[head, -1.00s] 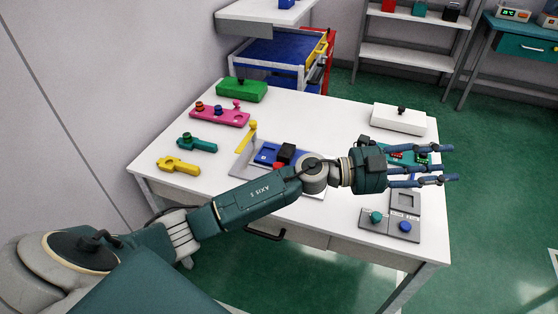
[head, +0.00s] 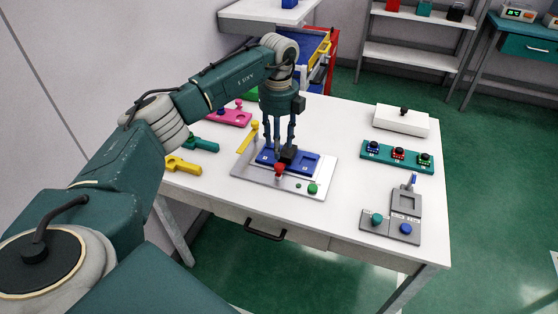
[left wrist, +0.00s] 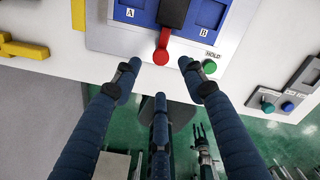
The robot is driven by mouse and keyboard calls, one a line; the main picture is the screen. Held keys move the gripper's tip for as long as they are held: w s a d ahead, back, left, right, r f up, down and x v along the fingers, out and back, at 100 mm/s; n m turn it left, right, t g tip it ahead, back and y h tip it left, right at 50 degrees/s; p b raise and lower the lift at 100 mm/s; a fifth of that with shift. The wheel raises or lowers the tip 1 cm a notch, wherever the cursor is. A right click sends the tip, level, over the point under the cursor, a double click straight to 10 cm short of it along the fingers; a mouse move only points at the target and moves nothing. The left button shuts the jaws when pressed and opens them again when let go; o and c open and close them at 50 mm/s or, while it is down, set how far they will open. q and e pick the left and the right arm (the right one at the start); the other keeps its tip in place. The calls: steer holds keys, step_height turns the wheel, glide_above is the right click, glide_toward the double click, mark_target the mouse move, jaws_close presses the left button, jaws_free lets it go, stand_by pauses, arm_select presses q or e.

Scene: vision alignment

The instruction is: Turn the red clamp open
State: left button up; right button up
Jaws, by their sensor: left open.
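The red clamp (head: 280,170) is a short lever with a round knob, at the front of a grey plate (head: 250,180) on the white table. In the left wrist view the red lever (left wrist: 162,48) sticks out from a black block, pointing toward my fingers. Blue pockets marked A and B lie on either side. My left gripper (head: 278,148) points down over this fixture, its fingers spread and empty. In the left wrist view its fingertips (left wrist: 158,72) stand around and below the lever's knob, apart from it in the picture. A small dark gripper (left wrist: 203,140), seemingly my right, shows low down.
A green button (head: 313,188), labelled HOLD in the wrist view, sits beside the clamp. A grey button box (head: 405,205) and a teal panel (head: 397,156) stand to the right, a white box (head: 400,120) behind. Yellow and pink parts lie to the left.

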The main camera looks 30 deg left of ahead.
mark_target(279, 165)
arm_select(q)
step_height(279, 165, down, 8)
steer(key=shift+r+p, duration=0.1)
steer(key=shift+p, duration=0.55)
steer(key=shift+c, duration=0.5)
jaws_close()
